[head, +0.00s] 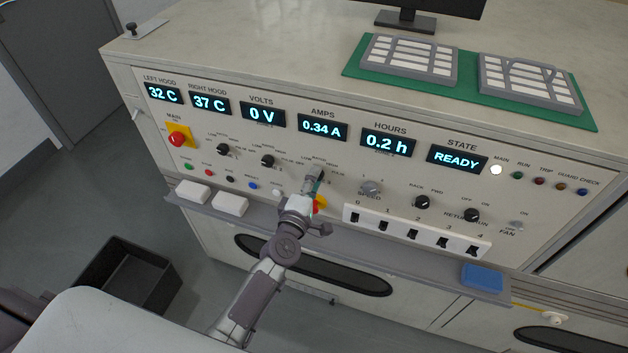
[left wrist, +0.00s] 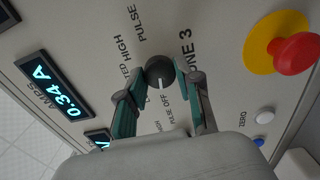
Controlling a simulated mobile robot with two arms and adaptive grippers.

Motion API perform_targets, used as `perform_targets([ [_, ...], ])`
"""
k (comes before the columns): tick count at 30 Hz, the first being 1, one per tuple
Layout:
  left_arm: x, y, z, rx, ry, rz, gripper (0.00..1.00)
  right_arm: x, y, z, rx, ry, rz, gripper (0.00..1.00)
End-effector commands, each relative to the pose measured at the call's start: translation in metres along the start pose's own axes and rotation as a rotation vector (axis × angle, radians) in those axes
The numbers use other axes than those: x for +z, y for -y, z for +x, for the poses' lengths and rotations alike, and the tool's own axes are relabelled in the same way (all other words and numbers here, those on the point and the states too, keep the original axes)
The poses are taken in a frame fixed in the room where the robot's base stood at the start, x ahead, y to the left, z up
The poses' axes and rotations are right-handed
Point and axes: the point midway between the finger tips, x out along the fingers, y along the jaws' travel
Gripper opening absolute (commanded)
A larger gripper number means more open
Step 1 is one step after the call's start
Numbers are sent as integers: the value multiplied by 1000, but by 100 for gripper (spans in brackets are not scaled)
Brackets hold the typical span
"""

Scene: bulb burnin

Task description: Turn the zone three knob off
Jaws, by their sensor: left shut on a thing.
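The zone three knob (left wrist: 158,72) is dark and round with a white pointer line, next to the "ZONE 3" print in the left wrist view. Its line points down in that view, toward print that reads "OFF". My left gripper (left wrist: 160,82) has its two green-padded fingers on either side of the knob, shut on it. In the head view my left gripper (head: 314,184) reaches the panel below the AMPS display and mostly hides this knob. My right gripper is not in view.
A red button on a yellow disc (left wrist: 295,52) sits close to the gripper. Other black knobs (head: 267,161), a switch strip (head: 400,231) and a narrow shelf (head: 365,252) are nearby. The STATE display (head: 457,159) reads READY. A black bin (head: 130,277) stands on the floor.

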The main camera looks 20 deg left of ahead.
Motion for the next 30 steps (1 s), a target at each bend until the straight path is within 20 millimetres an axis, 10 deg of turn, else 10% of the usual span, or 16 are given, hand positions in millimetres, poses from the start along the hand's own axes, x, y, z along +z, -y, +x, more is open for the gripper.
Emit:
perform_targets([
  [14, 0, 1, 0, -2, 0, -18, 0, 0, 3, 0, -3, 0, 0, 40],
  [15, 0, 1, 0, -2, 0, -18, 38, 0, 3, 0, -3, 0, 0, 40],
  [19, 0, 1, 0, -1, 0, -17, 59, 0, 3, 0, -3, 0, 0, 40],
  [30, 0, 1, -5, -2, 0, -15, 60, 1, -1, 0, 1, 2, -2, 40],
])
